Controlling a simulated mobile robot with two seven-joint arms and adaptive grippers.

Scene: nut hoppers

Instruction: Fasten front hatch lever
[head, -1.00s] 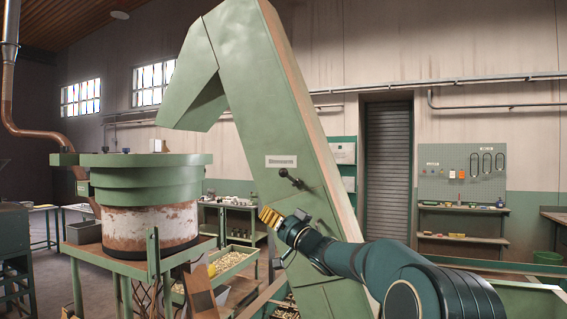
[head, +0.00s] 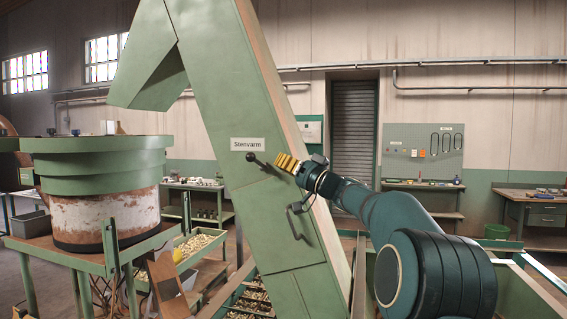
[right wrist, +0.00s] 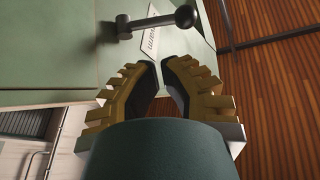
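The lever (head: 259,161), a dark rod with a black ball knob, sticks out of the front of the green slanted hopper tower, below a white label (head: 248,144). In the right wrist view the lever (right wrist: 150,23) lies ahead of the fingertips, across the upper middle. My right gripper (head: 279,160) has yellow ribbed fingers and is just right of the lever, apparently apart from it. In the right wrist view its fingers (right wrist: 160,65) show a narrow gap with nothing between them. The green front hatch (head: 275,220) carries a grey handle (head: 294,222). My left gripper is out of view.
A round green and rusty white hopper (head: 105,215) stands on a green stand at left. Trays of small parts (head: 200,243) sit beside the tower's foot. A pegboard (head: 423,150) and workbench are far behind at right.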

